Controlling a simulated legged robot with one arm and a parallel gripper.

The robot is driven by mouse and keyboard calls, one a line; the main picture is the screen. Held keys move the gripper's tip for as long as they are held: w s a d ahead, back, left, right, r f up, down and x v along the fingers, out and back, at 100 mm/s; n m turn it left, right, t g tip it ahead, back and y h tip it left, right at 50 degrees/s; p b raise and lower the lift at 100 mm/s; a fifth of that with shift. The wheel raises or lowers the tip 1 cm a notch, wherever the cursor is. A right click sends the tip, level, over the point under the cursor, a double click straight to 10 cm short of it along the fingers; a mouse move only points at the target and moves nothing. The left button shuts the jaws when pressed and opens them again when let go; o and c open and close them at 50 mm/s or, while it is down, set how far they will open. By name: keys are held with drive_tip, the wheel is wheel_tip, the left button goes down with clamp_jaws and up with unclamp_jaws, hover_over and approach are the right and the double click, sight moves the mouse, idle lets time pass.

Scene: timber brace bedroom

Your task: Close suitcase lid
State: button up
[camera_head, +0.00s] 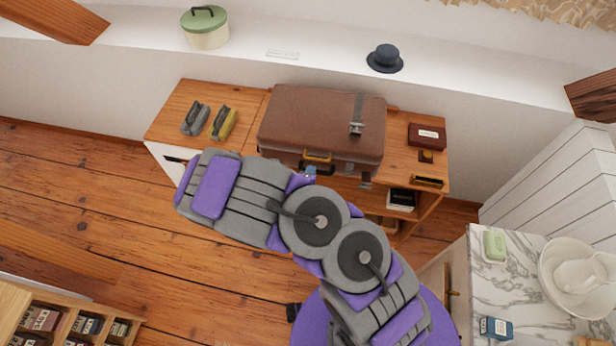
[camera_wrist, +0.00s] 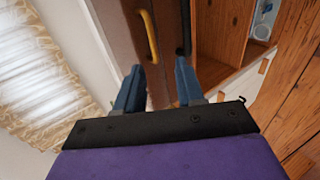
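The brown suitcase (camera_head: 322,112) lies on the wooden cabinet, its lid down over the base. I cannot tell whether a narrow gap is left at the front. Its yellow handle (camera_head: 319,156) is at the front, and a metal latch (camera_head: 356,129) shows on a strap.
The cabinet top (camera_head: 178,108) holds a grey and a yellow object at left and a dark red box (camera_head: 426,135) at right. A green-lidded pot (camera_head: 205,27) and a dark hat (camera_head: 385,58) stand on the ledge behind. A marble-topped washstand (camera_head: 510,270) is at lower right.

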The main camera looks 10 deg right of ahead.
drive_tip(key=shift+p+v, duration=2.15)
drive_tip(key=shift+p, duration=0.35)
drive_tip(key=shift+d, duration=0.1)
drive_tip(key=s+r+m+g+y+b, duration=0.4)
drive_tip(key=s+r+m+g+b, duration=0.55)
drive_tip(key=s+r+m, duration=0.3)
drive_tip(key=s+d+r+g+b, duration=0.1)
drive_tip(key=s+r, duration=0.3)
drive_tip(key=s, duration=0.4)
drive_tip(key=s+d+r+m+g+b, duration=0.1)
drive_tip(key=s+d+r+g+b, duration=0.1)
drive_tip(key=s, duration=0.7)
wheel_tip(320, 180, up, 3)
drive_tip(key=shift+d+r+b, duration=0.15)
drive_tip(key=shift+d+b, duration=0.45)
drive_tip(key=shift+d, duration=0.4)
